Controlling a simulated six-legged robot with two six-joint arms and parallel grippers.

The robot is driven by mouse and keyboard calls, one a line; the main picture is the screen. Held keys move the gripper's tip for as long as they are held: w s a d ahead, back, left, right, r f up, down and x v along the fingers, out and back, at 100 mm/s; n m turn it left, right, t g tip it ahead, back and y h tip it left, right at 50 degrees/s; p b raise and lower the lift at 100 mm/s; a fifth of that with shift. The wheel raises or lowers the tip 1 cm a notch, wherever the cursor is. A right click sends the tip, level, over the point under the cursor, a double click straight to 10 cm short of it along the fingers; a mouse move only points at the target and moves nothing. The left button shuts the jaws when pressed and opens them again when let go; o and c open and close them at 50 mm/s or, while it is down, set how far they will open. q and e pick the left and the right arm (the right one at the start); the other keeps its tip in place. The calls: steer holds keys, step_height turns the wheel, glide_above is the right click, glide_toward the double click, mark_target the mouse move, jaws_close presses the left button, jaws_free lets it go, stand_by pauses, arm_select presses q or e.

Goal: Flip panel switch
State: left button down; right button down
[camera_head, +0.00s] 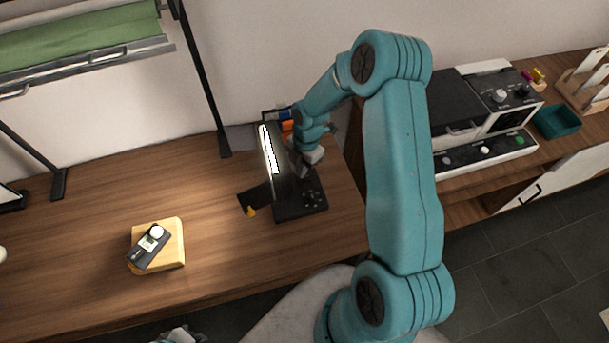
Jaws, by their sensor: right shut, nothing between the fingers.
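A black lamp-like device with a lit white strip (269,150) stands on the wooden table. Its dark base (300,207) carries several small buttons or switches. My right gripper (306,168) is shut and empty, just above and behind this base; I cannot tell whether it touches the device. Only a small grey and teal bit, probably my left gripper (181,335), shows at the bottom edge.
A wooden block (172,255) with a dark handheld device (150,246) lies at the left on the table (90,225). Small blue and orange items (285,120) sit behind the lamp. A teal bin (556,121) and a wooden rack (585,92) stand far right.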

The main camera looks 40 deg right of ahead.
steer(key=shift+f+b, duration=0.75)
steer(key=shift+f, duration=0.15)
steer(key=shift+r, duration=0.2)
steer(key=shift+r+p, duration=0.25)
steer(key=shift+p, duration=0.1)
step_height(320, 180, up, 3)
steer(key=shift+s+r+p, duration=0.1)
steer(key=shift+p, duration=0.9)
steer(key=shift+r+p, duration=0.45)
steer(key=shift+r, duration=0.2)
steer(key=shift+r+p, duration=0.5)
steer(key=shift+r, duration=0.4)
steer(key=shift+f, duration=0.1)
